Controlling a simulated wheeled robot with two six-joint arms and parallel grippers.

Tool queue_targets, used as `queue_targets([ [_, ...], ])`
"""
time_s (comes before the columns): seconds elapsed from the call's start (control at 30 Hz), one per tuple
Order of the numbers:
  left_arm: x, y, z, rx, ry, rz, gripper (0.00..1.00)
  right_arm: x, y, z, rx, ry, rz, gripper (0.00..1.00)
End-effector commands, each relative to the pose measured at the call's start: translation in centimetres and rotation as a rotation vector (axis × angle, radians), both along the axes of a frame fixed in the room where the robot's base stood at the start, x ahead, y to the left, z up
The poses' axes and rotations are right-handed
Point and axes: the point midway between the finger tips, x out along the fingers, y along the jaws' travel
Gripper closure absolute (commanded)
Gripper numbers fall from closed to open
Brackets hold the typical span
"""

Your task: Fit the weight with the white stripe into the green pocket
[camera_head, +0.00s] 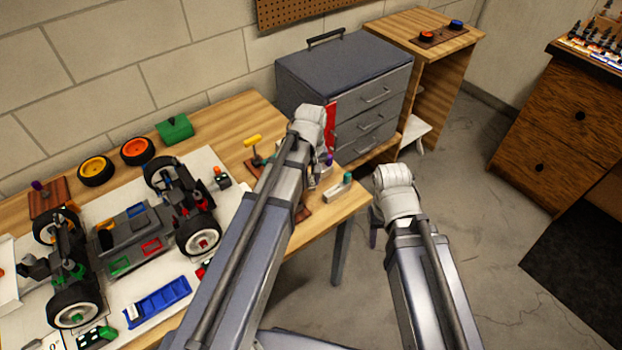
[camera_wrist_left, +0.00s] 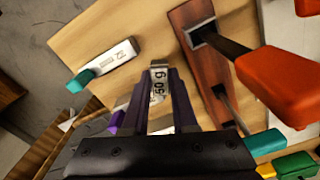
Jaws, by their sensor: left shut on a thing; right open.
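My left gripper (camera_head: 321,168) is shut on a small pale metal weight (camera_wrist_left: 158,77) near the table's right end. Another weight with a teal knob (camera_head: 338,189) lies on the wood nearby, and in the left wrist view (camera_wrist_left: 113,60). The green pocket (camera_head: 120,265) is a green-rimmed recess in the car chassis. My right gripper (camera_head: 374,238) hangs right of the table, fingers mostly hidden.
A red pocket (camera_head: 151,246) and a blue pocket (camera_head: 137,209) are beside the green one. Large wheels (camera_head: 198,236) flank the chassis. A blue tray (camera_head: 158,301) lies in front. A screwdriver rack (camera_wrist_left: 185,28) is close to my left gripper.

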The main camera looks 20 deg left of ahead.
Motion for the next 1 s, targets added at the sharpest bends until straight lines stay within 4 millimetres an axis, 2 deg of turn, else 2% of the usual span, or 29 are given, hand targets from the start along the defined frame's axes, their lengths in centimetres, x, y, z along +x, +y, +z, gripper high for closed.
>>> queue_targets([
  [0.03, 0.0, 0.0, 1.7, 0.000, 0.000, 0.000, 1.00, 0.0, 0.0, 1.7, 0.000, 0.000, 0.000, 0.50],
  [0.2, 0.0, 0.0, 4.3, 0.000, 0.000, 0.000, 1.00, 0.0, 0.0, 4.3, 0.000, 0.000, 0.000, 0.50],
  [0.33, 0.0, 0.0, 5.5, 0.000, 0.000, 0.000, 1.00, 0.0, 0.0, 5.5, 0.000, 0.000, 0.000, 0.50],
  [0.67, 0.0, 0.0, 6.3, 0.000, 0.000, 0.000, 1.00, 0.0, 0.0, 6.3, 0.000, 0.000, 0.000, 0.50],
  [0.87, 0.0, 0.0, 8.9, 0.000, 0.000, 0.000, 1.00, 0.0, 0.0, 8.9, 0.000, 0.000, 0.000, 0.50],
  [1.0, 0.0, 0.0, 12.0, 0.000, 0.000, 0.000, 1.00, 0.0, 0.0, 12.0, 0.000, 0.000, 0.000, 0.50],
])
